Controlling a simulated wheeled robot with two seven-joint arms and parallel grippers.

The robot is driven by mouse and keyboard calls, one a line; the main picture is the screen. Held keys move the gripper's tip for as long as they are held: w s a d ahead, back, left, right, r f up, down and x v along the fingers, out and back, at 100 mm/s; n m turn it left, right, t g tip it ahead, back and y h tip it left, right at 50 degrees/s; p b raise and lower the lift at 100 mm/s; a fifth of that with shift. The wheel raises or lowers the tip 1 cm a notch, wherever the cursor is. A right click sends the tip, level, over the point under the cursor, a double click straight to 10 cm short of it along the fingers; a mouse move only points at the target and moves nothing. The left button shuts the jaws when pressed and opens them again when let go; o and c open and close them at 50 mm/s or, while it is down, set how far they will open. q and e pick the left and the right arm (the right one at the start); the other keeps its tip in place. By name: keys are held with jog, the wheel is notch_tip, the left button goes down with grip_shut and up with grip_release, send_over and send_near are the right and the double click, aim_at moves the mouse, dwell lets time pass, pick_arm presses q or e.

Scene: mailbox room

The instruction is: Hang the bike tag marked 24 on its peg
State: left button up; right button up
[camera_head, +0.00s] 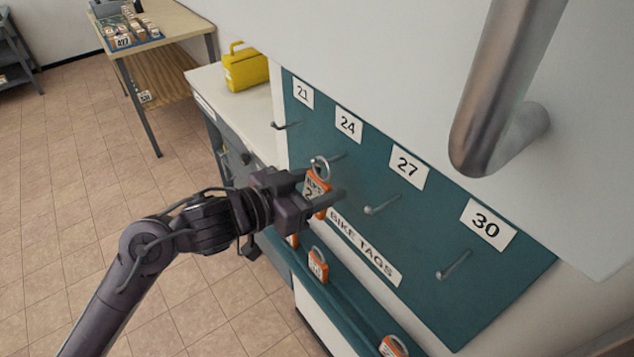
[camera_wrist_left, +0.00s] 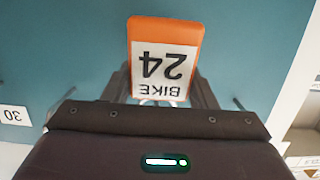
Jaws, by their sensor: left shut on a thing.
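The orange bike tag (camera_head: 318,184) has a white label and a metal ring on top. In the left wrist view the tag (camera_wrist_left: 166,30) reads BIKE 24, upside down. My left gripper (camera_head: 322,201) is shut on it in front of the teal board (camera_head: 425,250). The peg (camera_head: 335,158) below the 24 label (camera_head: 348,125) is right by the ring. I cannot tell whether the ring is around the peg or only in front of it. My right gripper is not in view.
Pegs under the 21 (camera_head: 303,92), 27 (camera_head: 407,167) and 30 (camera_head: 488,224) labels look bare. Other orange tags (camera_head: 318,264) rest on the teal ledge below. A thick metal bar (camera_head: 497,90) crosses the upper right. A yellow box (camera_head: 246,68) stands on the counter behind.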

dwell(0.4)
pick_arm(q)
jog(key=o, duration=1.1)
jog(key=shift+c, duration=0.2)
